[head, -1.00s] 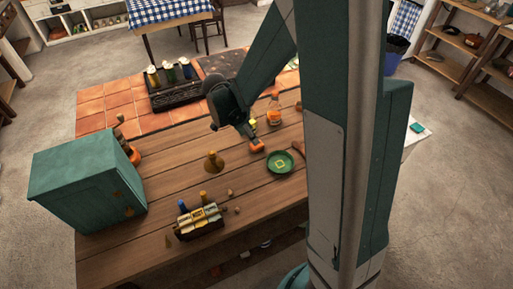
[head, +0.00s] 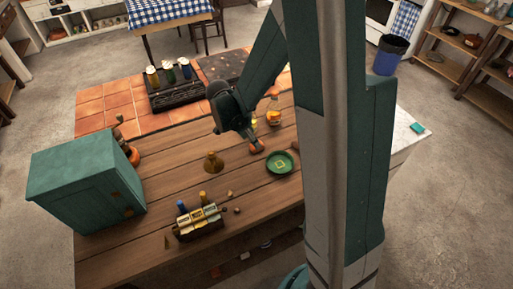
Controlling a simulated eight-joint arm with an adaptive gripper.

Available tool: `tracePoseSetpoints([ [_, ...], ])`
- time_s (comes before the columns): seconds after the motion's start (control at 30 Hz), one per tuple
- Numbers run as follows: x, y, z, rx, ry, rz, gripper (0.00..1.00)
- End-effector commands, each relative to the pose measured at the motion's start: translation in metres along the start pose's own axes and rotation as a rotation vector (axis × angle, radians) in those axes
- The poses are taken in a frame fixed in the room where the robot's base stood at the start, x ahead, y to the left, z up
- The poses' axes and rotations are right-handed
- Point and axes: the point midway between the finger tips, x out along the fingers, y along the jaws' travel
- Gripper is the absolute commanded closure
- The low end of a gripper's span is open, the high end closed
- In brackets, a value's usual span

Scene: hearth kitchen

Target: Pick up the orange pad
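A small orange thing (head: 257,146), which may be the orange pad, shows on the wooden table just below and right of my gripper (head: 251,135). It is too small for its shape to be clear. My gripper points down and to the right over the middle of the table, with its tip close to or touching the orange thing. The fingers are dark and small, so I cannot tell whether they are open or shut. Part of the orange thing may be hidden by them.
A green plate (head: 281,163) lies right of the gripper, with an amber bottle (head: 273,117) behind. A brown cone-shaped thing (head: 213,162) stands to the left. A label-fronted rack (head: 196,222) and teal cabinet (head: 87,180) are nearer left. A black tray of jars (head: 178,95) is at the back.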

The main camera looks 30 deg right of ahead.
Motion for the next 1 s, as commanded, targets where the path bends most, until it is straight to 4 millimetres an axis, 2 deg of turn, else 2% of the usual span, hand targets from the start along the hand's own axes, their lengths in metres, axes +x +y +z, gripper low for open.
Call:
tracePoseSetpoints([
  [0.37, 0.005, 0.0, 0.0, 0.0, 0.0, 0.0, 0.57],
  [0.8, 0.046, -0.001, 0.001, 0.0, 0.0, 0.0, 0.57],
  [1.0, 0.052, 0.0, 0.001, 0.0, 0.0, 0.0, 0.57],
])
